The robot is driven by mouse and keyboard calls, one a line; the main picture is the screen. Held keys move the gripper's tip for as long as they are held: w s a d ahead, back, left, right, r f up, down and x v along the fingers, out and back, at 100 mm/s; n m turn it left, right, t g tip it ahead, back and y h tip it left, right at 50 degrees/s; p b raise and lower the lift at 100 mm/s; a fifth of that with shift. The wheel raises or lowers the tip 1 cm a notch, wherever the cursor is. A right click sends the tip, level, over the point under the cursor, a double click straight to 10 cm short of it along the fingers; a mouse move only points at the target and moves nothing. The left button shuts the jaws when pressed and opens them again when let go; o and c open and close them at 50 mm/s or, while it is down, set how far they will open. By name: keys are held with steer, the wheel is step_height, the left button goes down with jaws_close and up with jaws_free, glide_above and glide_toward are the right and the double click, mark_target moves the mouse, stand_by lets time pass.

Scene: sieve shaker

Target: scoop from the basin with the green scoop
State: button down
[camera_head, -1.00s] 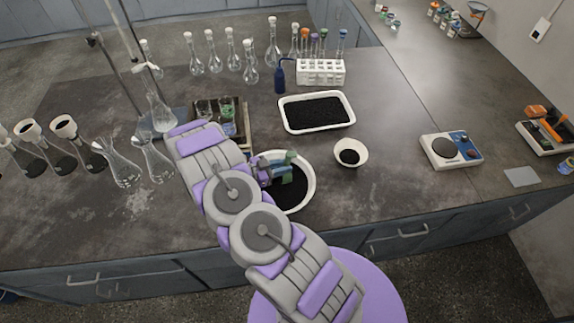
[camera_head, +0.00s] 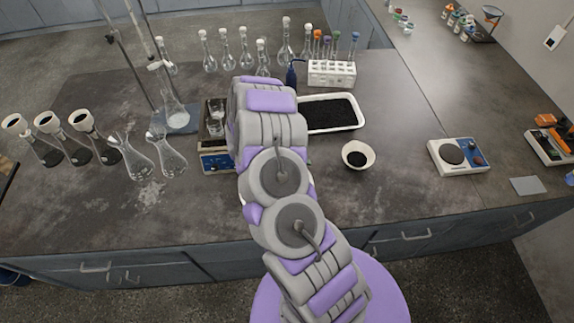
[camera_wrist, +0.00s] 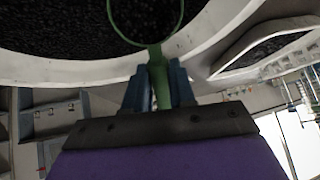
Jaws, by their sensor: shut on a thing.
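The green scoop (camera_wrist: 158,78) is held by its handle between the fingers of my gripper (camera_wrist: 157,72) in the wrist view. Its round bowl shows at the top of that view, over dark grains. I cannot tell whether the grains seen inside the bowl's rim lie in it or below it. The basin (camera_wrist: 60,70) has a curved white rim and dark grains inside. In the head view my arm covers my gripper, the scoop and nearly all of the basin.
A white tray of dark grains (camera_head: 357,127) stands behind my arm. A small white bowl (camera_head: 358,147) with dark grains sits to the right, then a balance (camera_head: 458,155). Glass flasks (camera_head: 168,152) stand on the left. The front right bench is mostly clear.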

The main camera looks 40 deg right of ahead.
mark_target(306, 161)
steer(key=y+p, duration=0.1)
steer(key=d+f+t+y+p, duration=0.1)
steer(key=y, duration=0.1)
steer(key=shift+s+d+f, duration=0.15)
steer(key=shift+s+d, duration=0.15)
steer(key=shift+s, duration=0.1)
steer(key=shift+s+d+f+m+t+y+p, duration=0.15)
steer(key=shift+d+f+m+t+y+p, duration=0.15)
steer(key=shift+t+y+p, duration=0.65)
steer(key=shift+d+r+g+h+p, duration=0.25)
steer(key=shift+r+g+h+p, duration=0.55)
steer(key=shift+r+p, duration=0.25)
steer(key=y+p, duration=0.1)
steer(key=p, duration=0.1)
steer(key=d+t+p, duration=0.1)
steer(key=p, duration=0.1)
steer(key=shift+s+r+y, duration=0.3)
steer(key=shift+r+y, duration=0.05)
steer(key=shift+d+r+y+p, duration=0.1)
steer(key=shift+y+p, duration=0.2)
steer(key=shift+p, duration=0.25)
steer(key=shift+s+d+r+t+y+p, duration=0.15)
steer(key=shift+t+y+p, duration=0.25)
steer(key=shift+p, duration=0.9)
steer(key=shift+d+t+y+p, duration=0.15)
steer(key=shift+y+p, duration=0.35)
steer(key=shift+p, duration=0.75)
